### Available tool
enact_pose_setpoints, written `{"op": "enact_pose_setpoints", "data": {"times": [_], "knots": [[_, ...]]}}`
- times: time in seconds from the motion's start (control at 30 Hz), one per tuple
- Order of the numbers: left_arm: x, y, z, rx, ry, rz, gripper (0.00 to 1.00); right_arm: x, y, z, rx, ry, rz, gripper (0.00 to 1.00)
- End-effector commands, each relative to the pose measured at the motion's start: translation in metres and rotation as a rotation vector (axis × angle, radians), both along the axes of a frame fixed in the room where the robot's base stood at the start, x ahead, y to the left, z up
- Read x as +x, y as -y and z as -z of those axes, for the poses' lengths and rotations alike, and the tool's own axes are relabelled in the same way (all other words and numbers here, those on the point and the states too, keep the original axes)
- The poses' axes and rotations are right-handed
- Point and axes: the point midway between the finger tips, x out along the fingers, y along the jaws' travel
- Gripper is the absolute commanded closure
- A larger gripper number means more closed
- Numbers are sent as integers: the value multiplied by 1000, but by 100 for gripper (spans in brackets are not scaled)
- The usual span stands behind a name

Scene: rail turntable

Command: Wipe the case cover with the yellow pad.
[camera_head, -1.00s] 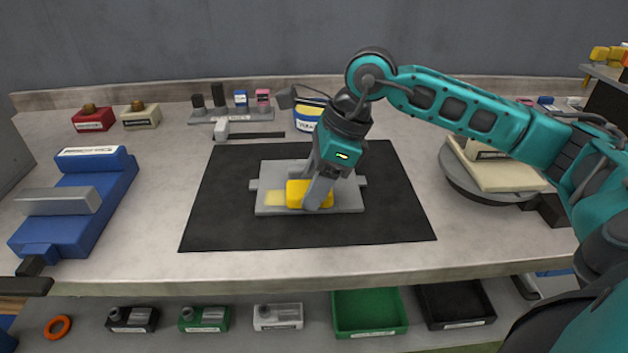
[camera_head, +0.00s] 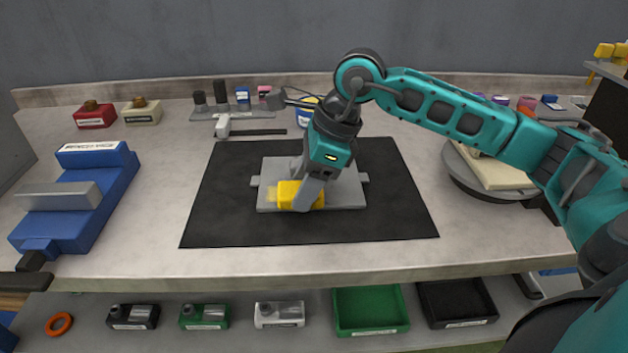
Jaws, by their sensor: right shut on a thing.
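The grey case cover (camera_head: 340,193) lies flat on the black mat (camera_head: 230,220) in the middle of the bench. My right gripper (camera_head: 306,195) is shut on the yellow pad (camera_head: 288,194) and holds it on the left part of the cover's top. A paler yellow patch (camera_head: 272,196) shows on the cover at the pad's left edge. The gripper's fingers hide part of the pad, and the wrist hides part of the cover's back edge. My left gripper is not in view.
A blue vice (camera_head: 85,205) stands at the left. A hammer (camera_head: 222,126), a tool rack (camera_head: 235,111) and a blue-yellow tub (camera_head: 306,112) are behind the mat. A round turntable (camera_head: 470,185) is at the right. A green bin (camera_head: 370,311) sits on the lower shelf.

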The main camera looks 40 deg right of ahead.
Motion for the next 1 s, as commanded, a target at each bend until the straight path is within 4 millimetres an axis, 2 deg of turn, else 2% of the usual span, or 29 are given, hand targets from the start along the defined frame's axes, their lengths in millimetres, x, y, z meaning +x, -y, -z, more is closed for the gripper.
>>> {"op": "enact_pose_setpoints", "data": {"times": [0.2, 0.6, 1.0], "knots": [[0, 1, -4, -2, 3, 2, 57, 7, -11, -1, 0, -1, 0, 72], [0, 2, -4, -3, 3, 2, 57, 8, -13, -1, 0, 0, 0, 72], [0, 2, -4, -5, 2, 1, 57, 22, -35, 1, 0, 0, -1, 72]]}}
